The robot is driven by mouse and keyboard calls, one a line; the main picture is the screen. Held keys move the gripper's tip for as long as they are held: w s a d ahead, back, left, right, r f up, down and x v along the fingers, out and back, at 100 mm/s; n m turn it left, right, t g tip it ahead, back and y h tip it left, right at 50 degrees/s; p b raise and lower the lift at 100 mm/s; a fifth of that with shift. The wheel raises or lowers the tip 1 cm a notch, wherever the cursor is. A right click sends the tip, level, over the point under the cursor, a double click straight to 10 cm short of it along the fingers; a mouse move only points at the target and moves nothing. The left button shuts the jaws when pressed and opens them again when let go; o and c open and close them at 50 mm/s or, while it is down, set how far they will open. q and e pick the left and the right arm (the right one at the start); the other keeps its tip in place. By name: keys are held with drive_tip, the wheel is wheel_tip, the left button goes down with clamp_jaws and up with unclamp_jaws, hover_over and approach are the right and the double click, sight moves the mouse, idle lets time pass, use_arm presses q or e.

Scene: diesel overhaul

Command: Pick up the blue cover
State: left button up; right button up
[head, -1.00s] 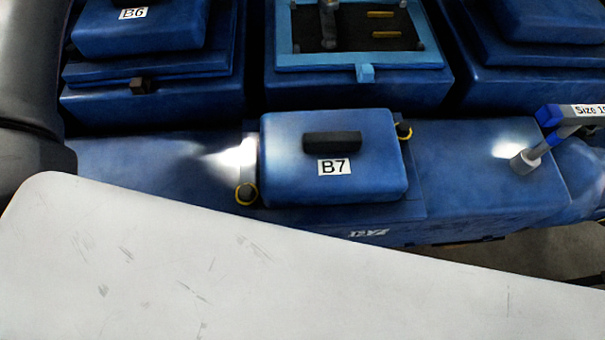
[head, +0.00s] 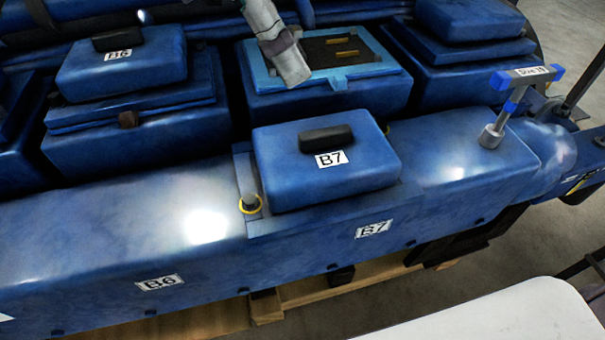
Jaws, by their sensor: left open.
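The blue cover (head: 325,175) labelled B7 is a rounded box lid with a black handle (head: 325,138) on top. It sits flat on the long blue housing (head: 120,235), near the middle of the head view. A yellow-ringed stud (head: 249,203) stands at its left front corner. Nothing touches the handle. I cannot make out either of my grippers in the head view.
Another blue cover (head: 120,62), labelled B6, sits behind left. A grey cylindrical part (head: 285,55) overlaps the open light-blue frame (head: 340,72) behind B7. A blue-ended T-handle tool (head: 515,95) stands at right. A white surface (head: 500,318) fills the lower right corner.

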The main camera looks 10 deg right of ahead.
use_arm(q)
drive_tip(key=p, duration=0.2)
hover_over(324, 131)
drive_tip(key=a, duration=0.3)
drive_tip(key=shift+y, duration=0.3)
drive_tip(key=f, duration=0.8)
drive_tip(key=shift+s, duration=0.2)
drive_tip(key=shift+d+f+p, duration=0.35)
drive_tip(key=shift+f+p, duration=0.05)
drive_tip(key=shift+p, duration=0.15)
drive_tip(key=p+x, duration=0.2)
drive_tip(key=x, duration=0.1)
drive_tip(key=shift+w+d+f, duration=0.2)
drive_tip(key=shift+w+d, duration=0.05)
drive_tip(key=shift+d, duration=0.05)
drive_tip(key=shift+d+f, duration=0.15)
drive_tip(key=shift+f, duration=0.35)
drive_tip(key=shift+r, duration=0.1)
clamp_jaws()
